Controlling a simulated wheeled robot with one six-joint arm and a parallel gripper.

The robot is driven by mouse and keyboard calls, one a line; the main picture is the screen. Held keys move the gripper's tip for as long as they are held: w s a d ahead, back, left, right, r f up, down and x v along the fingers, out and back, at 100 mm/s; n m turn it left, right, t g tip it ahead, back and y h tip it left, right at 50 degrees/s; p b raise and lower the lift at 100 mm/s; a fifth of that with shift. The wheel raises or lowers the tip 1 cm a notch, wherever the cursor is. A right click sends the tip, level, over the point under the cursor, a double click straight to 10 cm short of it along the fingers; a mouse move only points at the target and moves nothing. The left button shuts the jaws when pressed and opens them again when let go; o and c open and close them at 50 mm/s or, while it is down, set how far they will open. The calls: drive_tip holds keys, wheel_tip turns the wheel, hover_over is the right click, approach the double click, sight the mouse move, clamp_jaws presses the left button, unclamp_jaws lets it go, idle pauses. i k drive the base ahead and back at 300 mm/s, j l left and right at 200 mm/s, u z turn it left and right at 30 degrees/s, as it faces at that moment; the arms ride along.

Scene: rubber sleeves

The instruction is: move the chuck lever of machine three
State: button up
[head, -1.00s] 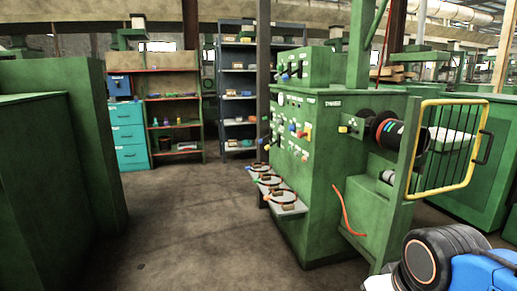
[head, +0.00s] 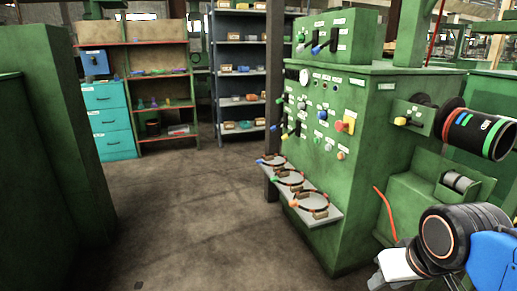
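A green machine (head: 345,200) stands at the right of the head view. Small white labels and several coloured knobs and levers cover its left face. A lever with a yellow tip (head: 401,121) sticks out of a green block beside the dark chuck cylinder (head: 480,134), which has green, blue and red bands. More levers, with green and blue ends, are on the upper box (head: 340,36). The labels are too small to read, so I cannot tell which machine is three.
A grey shelf (head: 300,207) with ringed round plates juts from the machine's left face. A red-orange hose (head: 385,212) hangs at its front. Green cabinets (head: 50,140) stand at the left. The floor (head: 200,220) between is clear.

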sight(274, 128)
drive_tip(key=i+j+z, duration=0.1)
drive_tip(key=i+j, duration=0.25)
drive_tip(key=i+j+z, duration=0.1)
drive_tip(key=i+j, duration=0.55)
drive_tip(key=j, duration=0.25)
drive_tip(key=i+j+z, duration=0.15)
drive_tip(key=i+j, duration=0.2)
drive_tip(key=i+j+z, duration=0.1)
drive_tip(key=i+j, duration=0.35)
drive_tip(key=i+j+z, duration=0.15)
drive_tip(key=i+j, duration=0.25)
drive_tip(key=j, duration=0.15)
drive_tip(key=i+l, duration=0.15)
drive_tip(key=l, duration=0.15)
